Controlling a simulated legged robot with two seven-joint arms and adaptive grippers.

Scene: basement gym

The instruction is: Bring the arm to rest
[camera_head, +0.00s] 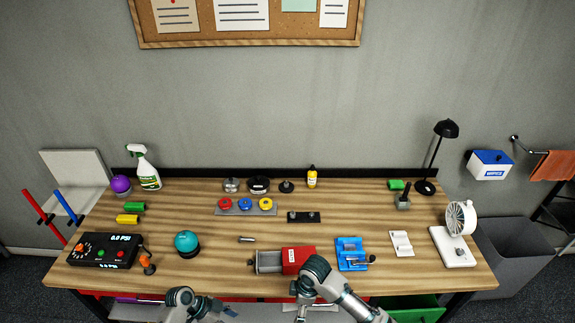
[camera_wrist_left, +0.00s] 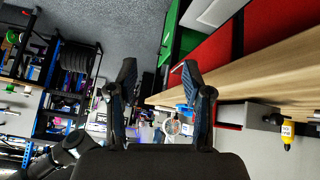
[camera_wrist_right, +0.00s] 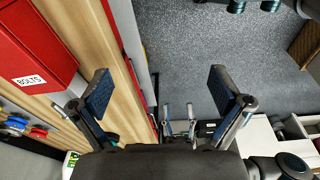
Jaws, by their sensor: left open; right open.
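My left gripper (camera_wrist_left: 160,90) is open and empty in the left wrist view, its two dark fingers apart beside the wooden tabletop (camera_wrist_left: 270,75). In the head view my left arm shows at the bottom edge, left of centre, in front of the workbench (camera_head: 210,278). My right gripper (camera_wrist_right: 163,92) is open and empty in the right wrist view, with the bench edge and the grey floor beyond it. In the head view my right arm rises from the bottom edge and bends at the red bolts bin; its fingers are hard to make out there.
The red bolts bin (camera_head: 297,259) sits close to my right arm, with a blue vise (camera_head: 351,254) to its right. A green drawer (camera_head: 417,309) shows below the bench front.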

